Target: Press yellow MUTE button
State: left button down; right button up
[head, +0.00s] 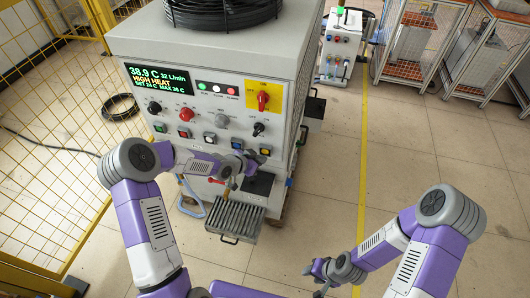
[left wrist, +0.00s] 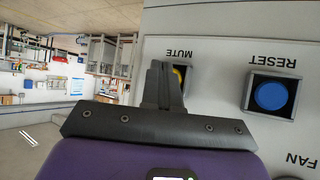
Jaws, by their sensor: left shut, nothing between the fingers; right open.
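The yellow MUTE button (head: 265,151) sits at the right end of the lower button row on the heater's front panel. In the left wrist view, the yellow button (left wrist: 180,73) is mostly hidden behind my fingers, under the upside-down MUTE label. My left gripper (head: 249,160) is shut and empty, just in front of the panel beside this button. In the left wrist view its fingertips (left wrist: 161,66) overlap the button's edge; I cannot tell whether they touch it. My right gripper (head: 320,275) is open and empty, low over the floor and away from the panel.
The blue RESET button (left wrist: 271,95) is beside MUTE. A red-and-yellow rotary switch (head: 263,97) and a black knob (head: 258,129) are above it. A grey ribbed tray (head: 236,219) juts out below. A yellow mesh fence (head: 50,190) stands at left; floor at right is open.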

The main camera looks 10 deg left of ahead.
pick_arm(q)
jog(key=shift+w, duration=0.1)
jog(key=shift+w, duration=0.3)
jog(key=shift+w, duration=0.5)
dwell(0.8)
jog(key=shift+s, duration=0.85)
jog(key=shift+s+a+b, duration=0.1)
jog(key=shift+s+b, duration=0.5)
jog(key=shift+s, duration=1.95)
